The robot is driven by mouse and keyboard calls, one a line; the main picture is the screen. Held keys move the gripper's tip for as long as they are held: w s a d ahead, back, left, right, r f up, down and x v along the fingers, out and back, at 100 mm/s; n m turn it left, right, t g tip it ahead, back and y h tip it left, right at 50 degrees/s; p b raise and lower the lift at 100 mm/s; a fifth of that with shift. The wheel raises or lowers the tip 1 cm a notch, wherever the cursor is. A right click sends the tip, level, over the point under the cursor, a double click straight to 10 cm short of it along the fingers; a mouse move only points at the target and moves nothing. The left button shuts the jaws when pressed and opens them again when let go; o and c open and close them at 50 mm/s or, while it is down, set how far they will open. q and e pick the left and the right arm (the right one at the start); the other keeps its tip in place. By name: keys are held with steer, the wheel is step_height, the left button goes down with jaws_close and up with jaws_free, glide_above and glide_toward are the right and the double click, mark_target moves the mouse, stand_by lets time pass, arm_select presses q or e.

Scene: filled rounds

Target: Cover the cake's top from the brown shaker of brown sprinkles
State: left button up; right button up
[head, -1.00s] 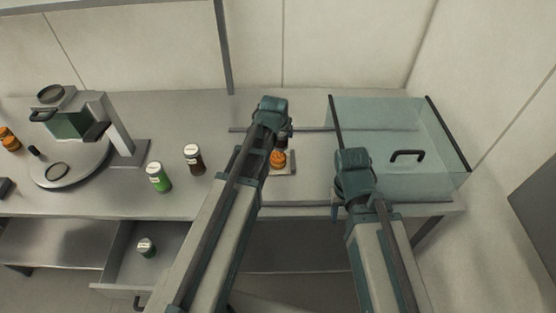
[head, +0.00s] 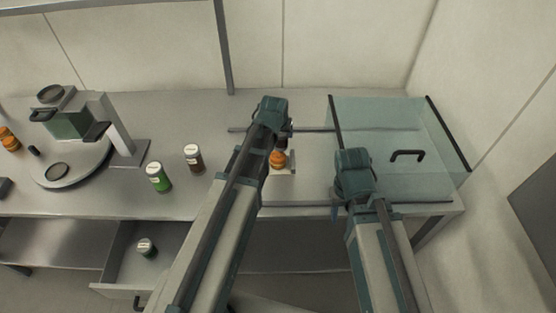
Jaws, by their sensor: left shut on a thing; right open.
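The cake (head: 278,157) is a small orange-brown round one on a pale square board (head: 286,172), partly behind my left arm. My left gripper (head: 272,112) is just above and behind it in the picture, shut on a small dark thing (head: 287,134) that is mostly hidden; I cannot tell what it is. A brown shaker (head: 194,159) with a white lid and label stands upright on the counter, left of my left arm. My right gripper (head: 353,180) is open and empty at the front of the clear box.
A green shaker (head: 159,177) stands near the brown one. Another shaker (head: 146,247) is in the open drawer (head: 120,267). A grey machine (head: 84,119) stands at left. A clear box (head: 430,165) with a dark handle is at right. Orange items (head: 9,139) sit far left.

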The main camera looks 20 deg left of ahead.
arm_select(q)
steer(key=shift+r, duration=0.15)
steer(key=shift+r+p, duration=2.4)
steer(key=shift+p, duration=0.15)
steer(key=shift+f, duration=0.1)
